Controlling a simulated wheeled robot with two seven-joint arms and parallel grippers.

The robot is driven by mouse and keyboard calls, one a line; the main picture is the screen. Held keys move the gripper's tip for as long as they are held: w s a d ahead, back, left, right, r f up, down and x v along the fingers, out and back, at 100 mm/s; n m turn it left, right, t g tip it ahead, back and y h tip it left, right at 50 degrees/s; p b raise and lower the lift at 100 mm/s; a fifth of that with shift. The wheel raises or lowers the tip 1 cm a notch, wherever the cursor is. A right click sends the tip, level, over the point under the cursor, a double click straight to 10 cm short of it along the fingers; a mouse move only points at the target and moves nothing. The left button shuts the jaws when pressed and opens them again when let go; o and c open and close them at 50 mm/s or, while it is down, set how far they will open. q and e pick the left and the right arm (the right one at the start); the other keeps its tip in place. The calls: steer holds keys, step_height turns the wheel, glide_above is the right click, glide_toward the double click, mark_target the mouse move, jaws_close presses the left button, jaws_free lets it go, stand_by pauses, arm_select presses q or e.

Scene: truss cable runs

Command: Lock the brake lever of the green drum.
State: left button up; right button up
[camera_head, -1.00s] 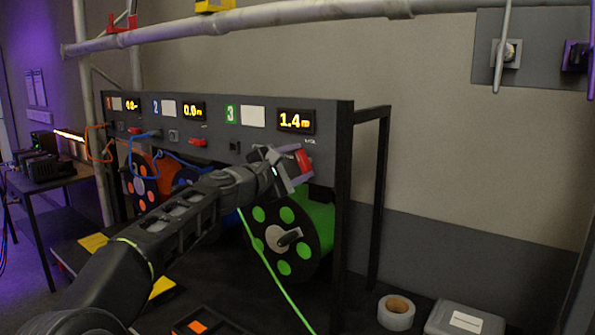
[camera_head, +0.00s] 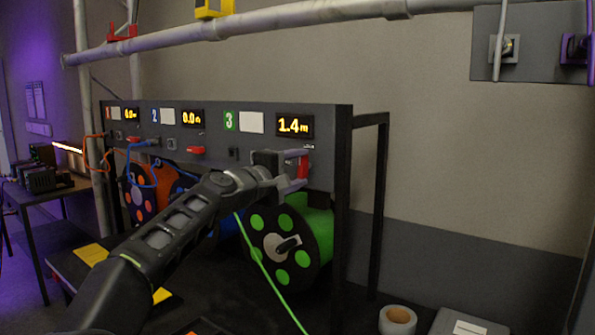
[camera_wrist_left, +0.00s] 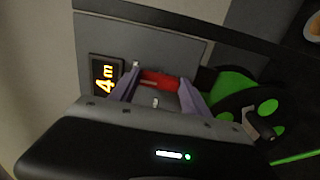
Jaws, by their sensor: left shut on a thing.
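The green drum (camera_head: 318,226) sits under panel section 3, its black flange with green discs facing me. Its red brake lever (camera_head: 304,163) is on the panel below the 1.4 m display. My left gripper (camera_head: 298,170) is at the lever with its fingers around it, shut on it. In the left wrist view the red lever (camera_wrist_left: 160,80) lies between the two pale fingers (camera_wrist_left: 156,92), and the green drum (camera_wrist_left: 236,86) is to the right. The fingers hide part of the lever. My right gripper is not in view.
The black panel (camera_head: 215,120) carries red levers for the other drums, including one at section 2 (camera_head: 195,150). A green cable (camera_head: 262,262) runs down from near my arm. A frame post (camera_head: 343,210) stands just right of the drum. A tape roll (camera_head: 397,320) lies at lower right.

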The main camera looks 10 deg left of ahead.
arm_select(q)
steer(key=shift+f, duration=0.1)
steer(key=o, duration=1.4)
steer(key=shift+s, duration=0.1)
steer(key=b+v, duration=0.3)
steer(key=v, duration=0.4)
steer(key=shift+s+b, duration=0.3)
steer(key=shift+a, duration=0.1)
